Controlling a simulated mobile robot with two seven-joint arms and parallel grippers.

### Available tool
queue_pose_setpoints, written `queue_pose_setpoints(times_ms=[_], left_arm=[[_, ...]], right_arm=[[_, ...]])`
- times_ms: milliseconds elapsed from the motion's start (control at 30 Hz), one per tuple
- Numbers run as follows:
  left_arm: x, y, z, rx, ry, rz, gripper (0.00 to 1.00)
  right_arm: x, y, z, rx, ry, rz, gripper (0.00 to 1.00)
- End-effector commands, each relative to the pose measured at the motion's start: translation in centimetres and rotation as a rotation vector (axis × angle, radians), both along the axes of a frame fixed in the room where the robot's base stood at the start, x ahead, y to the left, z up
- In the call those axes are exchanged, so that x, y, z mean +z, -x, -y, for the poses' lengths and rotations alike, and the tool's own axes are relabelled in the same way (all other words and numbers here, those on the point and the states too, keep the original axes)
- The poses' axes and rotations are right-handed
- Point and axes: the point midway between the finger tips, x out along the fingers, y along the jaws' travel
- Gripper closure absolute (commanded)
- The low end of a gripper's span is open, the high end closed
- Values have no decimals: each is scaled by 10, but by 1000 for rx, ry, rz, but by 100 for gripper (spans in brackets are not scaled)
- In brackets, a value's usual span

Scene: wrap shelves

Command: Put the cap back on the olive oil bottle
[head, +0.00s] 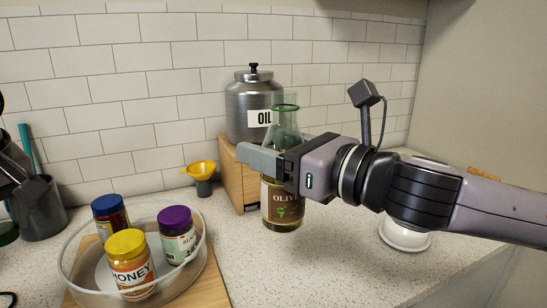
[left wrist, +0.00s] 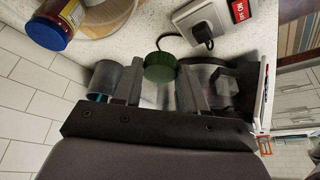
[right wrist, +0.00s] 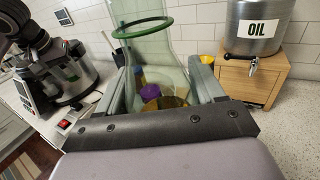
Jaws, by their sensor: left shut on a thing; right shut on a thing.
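The olive oil bottle (head: 283,208) stands upright on the counter, green glass with a dark label and an open top. My right gripper (head: 262,160) is shut around its upper body. The right wrist view shows the bottle (right wrist: 142,52) between the fingers, with a green ring round its neck. The green cap (left wrist: 160,67) is between the fingers of my left gripper (left wrist: 158,80), which is shut on it. The right wrist view also shows my left gripper (right wrist: 62,75) at the left, apart from the bottle. The cap's underside is hidden.
A steel oil canister (head: 251,97) stands on a wooden box (head: 232,168) behind the bottle. A glass tray (head: 78,272) with several jars is at front left. A yellow funnel (head: 199,171) stands between. A power strip (left wrist: 203,24) shows near my left gripper. Counter front centre is clear.

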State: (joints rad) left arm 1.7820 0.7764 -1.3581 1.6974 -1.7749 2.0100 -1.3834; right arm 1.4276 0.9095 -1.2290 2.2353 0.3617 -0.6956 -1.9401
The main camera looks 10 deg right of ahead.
Motion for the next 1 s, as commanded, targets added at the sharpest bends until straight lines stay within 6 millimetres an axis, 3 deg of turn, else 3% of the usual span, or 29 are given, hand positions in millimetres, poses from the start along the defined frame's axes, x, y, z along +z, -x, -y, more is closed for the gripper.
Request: queue_pose_setpoints(times_ms=[200, 767, 800, 933, 1000], left_arm=[[2, 0, 0, 0, 0, 0, 87], [3, 0, 0, 0, 0, 0, 87], [3, 0, 0, 0, 0, 0, 87], [3, 0, 0, 0, 0, 0, 87], [3, 0, 0, 0, 0, 0, 87]], right_arm=[[10, 0, 0, 1, -1, 6, 84], [12, 0, 0, 1, 0, 5, 84], [12, 1, 0, 1, 0, 5, 39], [12, 1, 0, 1, -1, 4, 81], [12, 1, 0, 1, -1, 4, 87]])
